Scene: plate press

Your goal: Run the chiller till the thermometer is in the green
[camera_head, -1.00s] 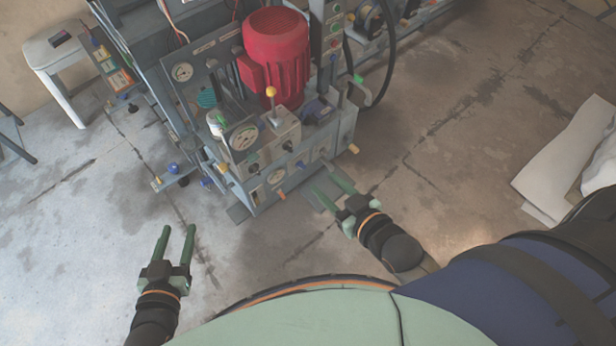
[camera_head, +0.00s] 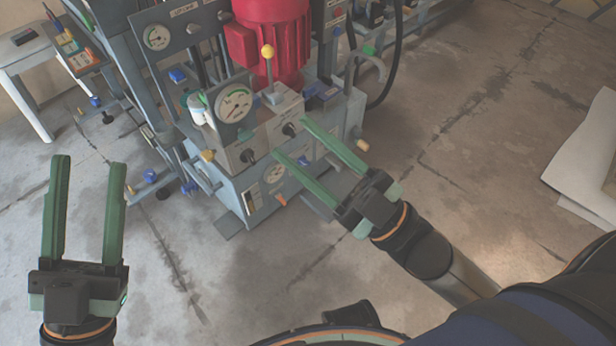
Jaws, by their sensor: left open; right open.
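The press machine (camera_head: 225,185) stands ahead, with a red motor (camera_head: 270,45) on top. A large round gauge (camera_head: 235,103) with green on its dial sits on the front box; its needle is too small to read surely. A smaller gauge (camera_head: 275,172) is lower on the front, and another gauge (camera_head: 157,37) is on the upper panel. I cannot tell which one is the thermometer. Black knobs (camera_head: 247,156) and a yellow-topped lever (camera_head: 267,52) are on the box. My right gripper (camera_head: 290,138) is open and empty, in front of the box. My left gripper (camera_head: 88,165) is open and empty, over bare floor.
A white stool (camera_head: 22,58) stands at the far left beside a tilted panel of coloured parts (camera_head: 72,45). Blue and yellow knobs stick out from the machine's lower left. White sheets (camera_head: 585,160) lie at the right. The concrete floor between is clear.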

